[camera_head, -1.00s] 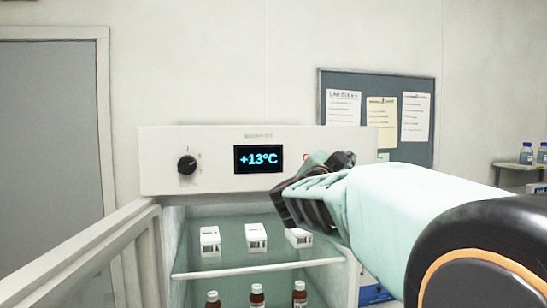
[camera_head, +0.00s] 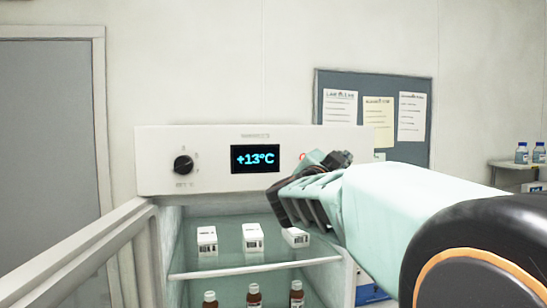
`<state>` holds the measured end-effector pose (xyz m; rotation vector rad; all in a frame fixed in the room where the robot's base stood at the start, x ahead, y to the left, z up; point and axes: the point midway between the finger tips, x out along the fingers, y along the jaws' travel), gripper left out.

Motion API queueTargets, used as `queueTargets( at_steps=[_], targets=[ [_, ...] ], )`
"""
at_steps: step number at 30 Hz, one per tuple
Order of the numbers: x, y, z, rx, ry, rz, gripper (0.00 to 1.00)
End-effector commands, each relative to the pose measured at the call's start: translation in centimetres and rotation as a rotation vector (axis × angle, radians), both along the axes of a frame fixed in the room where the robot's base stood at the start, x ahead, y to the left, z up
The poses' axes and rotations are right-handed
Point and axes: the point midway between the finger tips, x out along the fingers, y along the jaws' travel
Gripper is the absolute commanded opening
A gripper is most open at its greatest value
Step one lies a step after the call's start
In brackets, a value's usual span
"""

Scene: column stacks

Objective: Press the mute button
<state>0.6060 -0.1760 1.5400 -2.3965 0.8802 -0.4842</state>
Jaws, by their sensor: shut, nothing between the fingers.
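The white control panel (camera_head: 215,180) runs across the top of an open fridge. It carries a black dial (camera_head: 183,165) at its left and a dark display (camera_head: 255,158) reading +13°C near its middle.
The fridge door (camera_head: 75,245) stands open at the left. Inside, white boxes (camera_head: 253,238) stand on the glass shelf and brown bottles (camera_head: 253,296) stand below. A notice board (camera_head: 351,84) hangs behind at the right. A side shelf with bottles (camera_head: 522,153) is at the far right.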

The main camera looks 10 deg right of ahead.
Motion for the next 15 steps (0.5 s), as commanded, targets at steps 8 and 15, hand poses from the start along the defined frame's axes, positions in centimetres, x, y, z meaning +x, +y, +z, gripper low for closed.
queueTargets(
  at_steps=[8, 15],
  targets=[
    [0.32, 0.01, 0.03, 0.0, 0.001, 0.0, 0.0],
    [0.88, 0.04, 0.05, 0.0, 0.0, 0.0, 0.0]
  ],
)
